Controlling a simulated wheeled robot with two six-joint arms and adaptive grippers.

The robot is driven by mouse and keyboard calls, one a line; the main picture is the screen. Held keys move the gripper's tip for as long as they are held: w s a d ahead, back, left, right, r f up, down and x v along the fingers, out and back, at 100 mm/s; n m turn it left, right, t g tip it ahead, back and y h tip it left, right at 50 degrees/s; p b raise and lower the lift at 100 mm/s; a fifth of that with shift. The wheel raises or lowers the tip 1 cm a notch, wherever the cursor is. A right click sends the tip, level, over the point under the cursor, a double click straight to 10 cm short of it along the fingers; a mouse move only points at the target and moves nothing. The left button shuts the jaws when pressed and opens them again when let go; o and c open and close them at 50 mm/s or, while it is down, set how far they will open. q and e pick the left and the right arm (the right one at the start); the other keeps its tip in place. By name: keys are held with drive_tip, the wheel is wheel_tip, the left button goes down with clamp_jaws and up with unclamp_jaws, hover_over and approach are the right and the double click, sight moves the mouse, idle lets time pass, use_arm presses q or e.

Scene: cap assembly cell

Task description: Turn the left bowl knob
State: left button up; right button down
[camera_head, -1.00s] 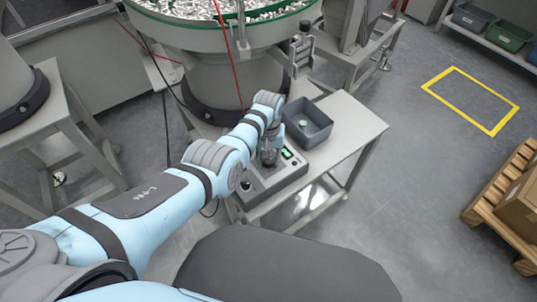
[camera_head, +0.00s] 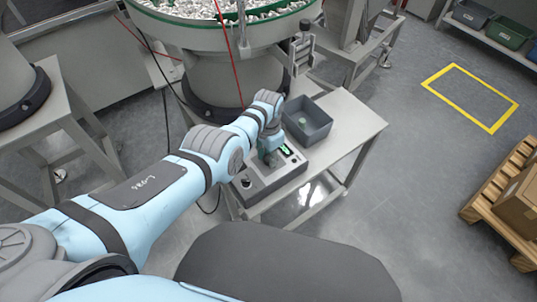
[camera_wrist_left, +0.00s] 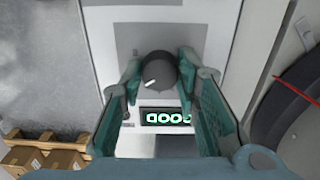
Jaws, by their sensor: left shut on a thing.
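The knob (camera_wrist_left: 157,72) is dark grey and round, with a white pointer mark toward the lower left in the left wrist view. It sits on the control box (camera_head: 258,187), a grey unit on the table. My left gripper (camera_wrist_left: 160,74) is shut on the knob, a teal finger on each side. In the head view my left gripper (camera_head: 269,156) points down at the box and hides this knob. A green-lit display (camera_wrist_left: 168,117) beside the knob reads GOOD, upside down in the wrist view. My right gripper is not in view.
A second dark knob (camera_head: 246,183) is on the box's near left part. A grey bin (camera_head: 308,121) stands on the table (camera_head: 350,128) just behind the box. The large bowl feeder (camera_head: 285,30) full of pale parts rises behind. A wooden pallet (camera_head: 500,200) is at right.

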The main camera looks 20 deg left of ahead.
use_arm(q)
drive_tip(key=shift+w+m, duration=0.1)
drive_tip(key=shift+m, duration=0.4)
drive_tip(key=o, duration=1.2)
drive_tip(key=shift+c, duration=0.2)
wheel_tip(320, 180, up, 12)
